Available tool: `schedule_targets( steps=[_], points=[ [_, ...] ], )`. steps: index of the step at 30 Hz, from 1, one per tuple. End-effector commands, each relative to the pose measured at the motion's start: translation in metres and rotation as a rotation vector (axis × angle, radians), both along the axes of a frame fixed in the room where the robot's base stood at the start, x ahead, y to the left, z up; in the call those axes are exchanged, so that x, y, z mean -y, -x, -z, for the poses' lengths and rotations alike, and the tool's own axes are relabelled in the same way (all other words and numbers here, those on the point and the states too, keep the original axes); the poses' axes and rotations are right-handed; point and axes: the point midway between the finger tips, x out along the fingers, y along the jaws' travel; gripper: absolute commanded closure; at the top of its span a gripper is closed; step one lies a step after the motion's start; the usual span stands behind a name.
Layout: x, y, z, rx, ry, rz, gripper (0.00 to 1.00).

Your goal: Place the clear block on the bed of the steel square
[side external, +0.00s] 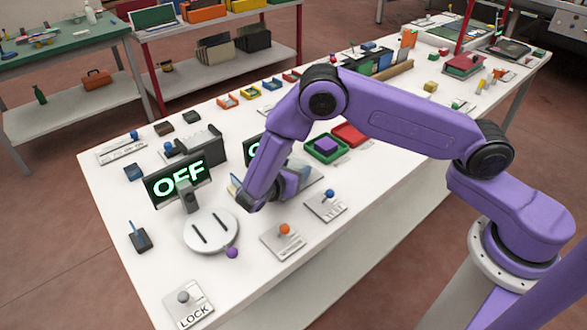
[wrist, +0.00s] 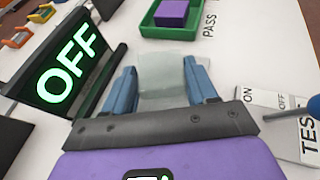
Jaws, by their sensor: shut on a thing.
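A clear, faintly greenish block (wrist: 162,88) is between the two blue fingers of my gripper (wrist: 160,78) in the wrist view. The fingers are shut on it, and its far edge reaches past them. In the side view my purple wrist hides most of the fingers and the block. A grey plate (side external: 309,172) shows partly behind my wrist there; I cannot tell for certain whether it is the steel square. I cannot tell whether the block touches anything below it.
A black OFF sign (wrist: 68,66) stands left of my fingers. A green tray (wrist: 172,30) with a purple block (wrist: 172,12) lies beyond them. A TEST switch plate (wrist: 285,115) is to the right. A round slotted plate (side external: 211,231) and a LOCK plate (side external: 188,305) lie nearer the front.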

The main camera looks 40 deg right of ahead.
Motion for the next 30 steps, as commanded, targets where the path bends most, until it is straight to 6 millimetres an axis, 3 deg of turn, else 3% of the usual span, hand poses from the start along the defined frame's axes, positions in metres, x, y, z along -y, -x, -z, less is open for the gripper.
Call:
schedule_targets(
  steps=[1, 16, 17, 19, 20, 30],
  points=[
    [0.0015, 0.0011, 0.0115, -0.011, -0.016, -0.002, 0.83],
    [0.0028, 0.0003, 0.0155, -0.008, -0.018, 0.002, 0.83],
    [0.0028, 0.0003, 0.0155, -0.007, -0.019, 0.002, 0.40],
    [0.0030, 0.0002, 0.0155, -0.007, -0.019, 0.002, 0.17],
    [0.0031, 0.0002, 0.0155, -0.008, -0.018, 0.003, 0.13],
    [0.0012, 0.0008, 0.0145, -0.008, -0.018, 0.003, 0.13]
  ],
)
